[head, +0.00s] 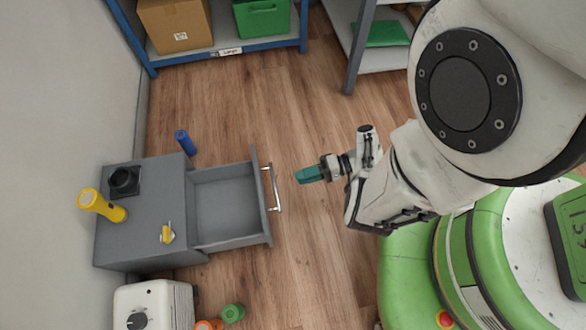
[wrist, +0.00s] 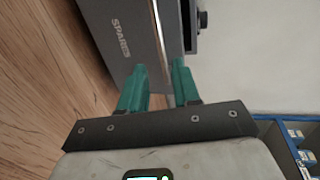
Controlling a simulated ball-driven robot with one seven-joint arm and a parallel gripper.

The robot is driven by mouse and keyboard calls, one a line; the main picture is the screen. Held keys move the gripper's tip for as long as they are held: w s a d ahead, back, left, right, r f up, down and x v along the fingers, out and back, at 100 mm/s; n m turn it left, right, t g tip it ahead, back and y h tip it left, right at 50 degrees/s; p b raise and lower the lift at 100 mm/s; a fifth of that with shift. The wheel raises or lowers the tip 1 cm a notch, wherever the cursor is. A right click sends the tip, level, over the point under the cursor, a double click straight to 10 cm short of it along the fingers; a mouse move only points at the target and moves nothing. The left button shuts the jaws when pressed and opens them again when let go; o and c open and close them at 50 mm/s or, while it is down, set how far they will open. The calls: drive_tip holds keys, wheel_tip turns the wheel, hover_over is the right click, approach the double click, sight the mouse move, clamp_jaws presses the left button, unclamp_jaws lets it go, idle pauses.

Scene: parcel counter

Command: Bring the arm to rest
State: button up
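My gripper (head: 300,175) is at the end of my arm, in the air to the right of an open drawer. Its teal fingers point left at the drawer. In the wrist view the two fingers of my gripper (wrist: 159,78) stand apart with nothing held between them. The drawer's metal handle (head: 274,188) is a short way beyond the fingertips in the head view; the handle bar (wrist: 158,35) shows between and past the fingers in the wrist view. The grey drawer (head: 225,205) is pulled out and looks empty.
The grey cabinet (head: 140,215) carries a yellow torch (head: 102,205), a black holder (head: 124,181) and a small yellow item (head: 166,234). A blue cylinder (head: 185,142) stands behind it. A white box (head: 153,305) is in front. Blue shelving (head: 230,54) is at the back.

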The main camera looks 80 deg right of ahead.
drive_tip(key=shift+s+d, duration=0.1)
drive_tip(key=shift+s, duration=0.2)
idle(0.4)
drive_tip(key=w+a+r+n+g+h, duration=0.3)
drive_tip(key=w+a+r+n+g, duration=0.1)
drive_tip(key=a+r+n+g, duration=0.35)
drive_tip(key=w+a+r+n+g+h, duration=0.2)
drive_tip(key=w+a+r+n+g, duration=0.1)
drive_tip(key=a+r+n+g, duration=0.5)
wheel_tip(320, 180, up, 38)
drive_tip(key=d+m+t+p, duration=0.1)
drive_tip(key=m+t+p, duration=0.1)
drive_tip(key=p, duration=3.5)
drive_tip(key=shift+w+d+r, duration=0.2)
drive_tip(key=shift+w+d, duration=0.05)
drive_tip(key=shift+d, duration=0.05)
